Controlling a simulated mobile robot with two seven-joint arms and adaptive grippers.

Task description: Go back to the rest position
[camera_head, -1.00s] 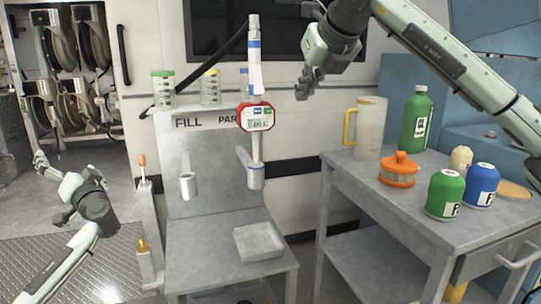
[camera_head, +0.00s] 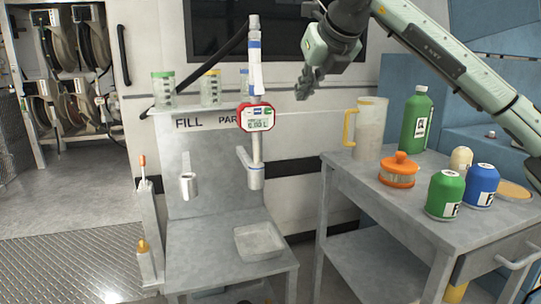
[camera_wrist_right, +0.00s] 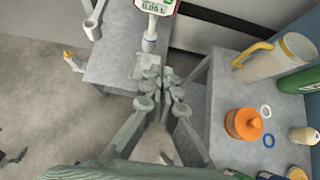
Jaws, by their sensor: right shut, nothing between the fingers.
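My right gripper (camera_head: 304,88) hangs in the air in front of the dark wall panel, above and left of the grey side table. It is shut and empty. In the right wrist view its fingers (camera_wrist_right: 160,82) meet over the gap between the fill stand and the side table. My left gripper is outside the head view. A dark jointed shape (camera_wrist_right: 13,158) at the left edge of the right wrist view may be part of it, too little to tell its state.
The fill stand (camera_head: 215,240) holds a grey tray (camera_head: 259,241) under a nozzle with a red-rimmed meter (camera_head: 256,117). The side table (camera_head: 400,215) carries a clear jug (camera_head: 370,128), an orange-lidded pot (camera_head: 398,170) and several bottles. Hose reels (camera_head: 60,45) stand at back left. Floor at left is clear.

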